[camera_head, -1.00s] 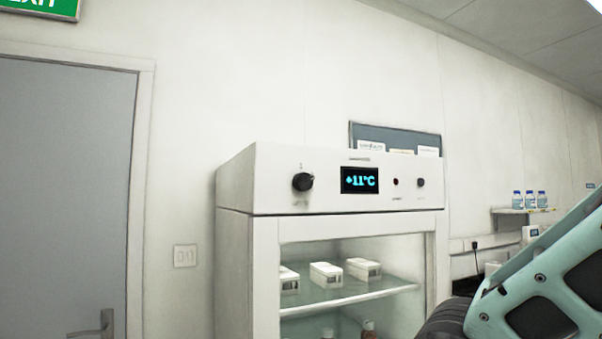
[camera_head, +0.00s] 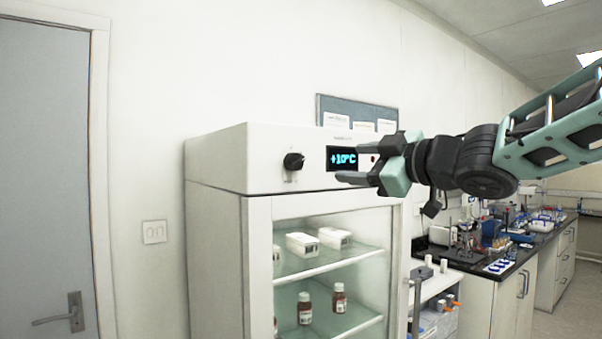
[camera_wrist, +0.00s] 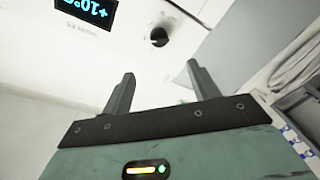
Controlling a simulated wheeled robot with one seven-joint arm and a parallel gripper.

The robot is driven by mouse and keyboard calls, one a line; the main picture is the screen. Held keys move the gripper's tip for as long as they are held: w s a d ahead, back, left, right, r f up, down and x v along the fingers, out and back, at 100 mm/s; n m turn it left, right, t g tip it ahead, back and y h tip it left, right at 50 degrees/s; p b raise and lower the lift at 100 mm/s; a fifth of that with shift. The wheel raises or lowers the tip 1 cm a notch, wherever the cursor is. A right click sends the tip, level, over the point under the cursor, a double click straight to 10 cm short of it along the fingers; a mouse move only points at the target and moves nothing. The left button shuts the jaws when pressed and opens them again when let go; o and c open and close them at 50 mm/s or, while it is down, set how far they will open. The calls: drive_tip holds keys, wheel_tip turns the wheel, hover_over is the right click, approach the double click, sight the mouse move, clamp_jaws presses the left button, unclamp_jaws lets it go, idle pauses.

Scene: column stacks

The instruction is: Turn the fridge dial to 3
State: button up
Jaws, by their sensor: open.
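The fridge (camera_head: 215,155) is a white cabinet with a glass door. Its black dial (camera_head: 293,161) is on the upper panel, left of a display (camera_head: 341,158) reading +10°C. The dial's scale is too small to read. My gripper (camera_head: 347,160) is open and empty, reaching in from the right in front of the panel, its fingers overlapping the display's right part. The fingertips are apart from the dial. In the wrist view the dial (camera_wrist: 159,37) appears beyond the gap between my open fingers (camera_wrist: 161,72), and the display (camera_wrist: 86,12) is upside down.
A door (camera_head: 45,170) and wall switch (camera_head: 154,232) are at left. Behind the glass are white boxes (camera_head: 302,244) and brown bottles (camera_head: 339,298). A cluttered lab bench (camera_head: 505,270) is at right. The space before the dial looks clear.

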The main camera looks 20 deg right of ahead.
sight(301, 162)
drive_tip(key=b+x, duration=0.2)
drive_tip(key=x, duration=1.4)
drive_tip(key=shift+w+d, duration=0.15)
drive_tip(key=c, duration=0.9)
